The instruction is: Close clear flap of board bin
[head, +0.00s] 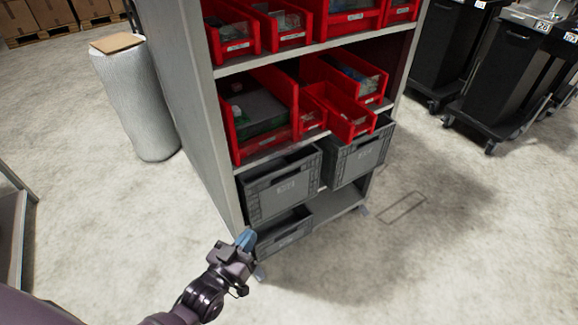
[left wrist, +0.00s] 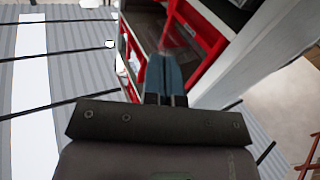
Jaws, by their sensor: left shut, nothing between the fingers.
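The large red bin (head: 239,143) at the left of the middle shelf holds a dark panel with green below it; I take it as the board bin. I cannot make out its clear flap for certain. My left gripper (head: 245,239) has its blue fingers together and empty, low by the front left upright, beside the grey crates and well below the red bin. In the left wrist view the shut blue fingers (left wrist: 164,75) point up toward red bins (left wrist: 198,38), apart from them as far as I can tell. My right gripper is not in view.
Grey crates (head: 284,190) stand on the lower shelves, and another (head: 358,158) juts out at the right. More red bins (head: 232,42) fill the top shelf. A wrapped roll (head: 137,100) stands left of the rack (head: 185,80). Black carts (head: 490,85) stand at right. The front floor is clear.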

